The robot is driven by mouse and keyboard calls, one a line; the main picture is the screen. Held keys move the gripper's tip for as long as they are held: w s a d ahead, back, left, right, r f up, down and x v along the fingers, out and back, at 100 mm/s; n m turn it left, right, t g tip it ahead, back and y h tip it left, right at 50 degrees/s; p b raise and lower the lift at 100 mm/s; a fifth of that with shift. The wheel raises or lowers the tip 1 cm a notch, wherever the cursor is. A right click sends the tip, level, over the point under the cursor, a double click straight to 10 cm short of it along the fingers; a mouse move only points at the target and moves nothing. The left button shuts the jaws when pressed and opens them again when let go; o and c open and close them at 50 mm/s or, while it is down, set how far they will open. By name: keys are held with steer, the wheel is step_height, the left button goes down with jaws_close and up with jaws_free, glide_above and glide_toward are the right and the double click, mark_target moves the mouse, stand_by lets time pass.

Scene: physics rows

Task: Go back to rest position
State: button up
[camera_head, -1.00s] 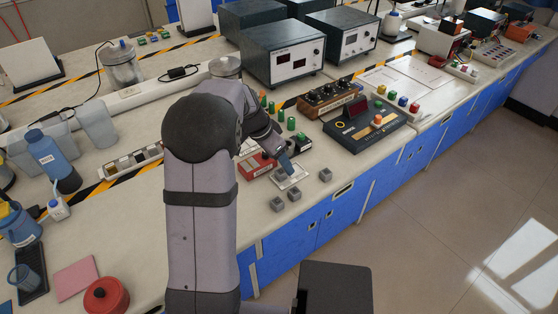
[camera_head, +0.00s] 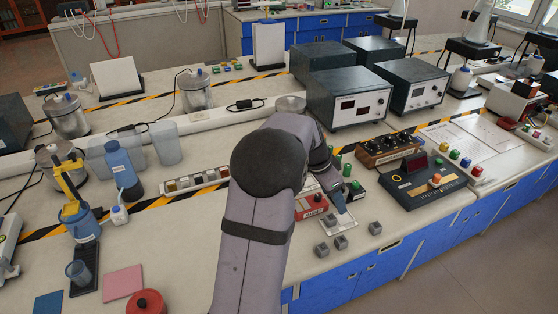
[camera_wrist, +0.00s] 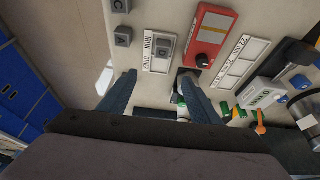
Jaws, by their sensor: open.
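My gripper (camera_head: 343,204) is over the front part of the bench, beside the red box (camera_head: 309,207). In the wrist view my gripper (camera_wrist: 158,88) has its two dark fingers spread wide, with nothing held between the tips. Small grey cubes lie near the bench's front edge: one at the left (camera_head: 321,250), one beside it (camera_head: 341,242) and one farther right (camera_head: 375,228). In the wrist view one grey cube (camera_wrist: 164,47) sits on a white labelled tray (camera_wrist: 149,65), apart from the fingers. My forearm hides part of the bench.
A black control panel (camera_head: 424,182) with coloured buttons and a knob box (camera_head: 390,148) stand right of my gripper. White-fronted instruments (camera_head: 352,105) stand behind. A sample strip (camera_head: 195,180), blue bottle (camera_head: 122,170) and red round container (camera_head: 146,303) are left of my arm.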

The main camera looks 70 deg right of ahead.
steer(key=w+a+r+n+t+p, duration=0.15)
steer(key=w+a+n, duration=0.45)
steer(key=w+a, duration=0.6)
steer(key=w+a+n+t+p, duration=0.1)
steer(key=w+a+n+t, duration=0.1)
steer(key=w+a+n, duration=0.9)
steer(key=w+a+n+y, duration=0.2)
steer(key=w+a, duration=0.4)
steer(key=a, duration=0.7)
steer(key=s+a+n+p, duration=0.1)
steer(key=s+a+n, duration=0.1)
steer(key=a+n, duration=0.2)
steer(key=s+a+f+n+y+p, duration=0.1)
steer(key=s+a+n, duration=0.2)
steer(key=a, duration=0.7)
steer(key=shift+a+n, duration=0.35)
steer(key=shift+n, duration=0.15)
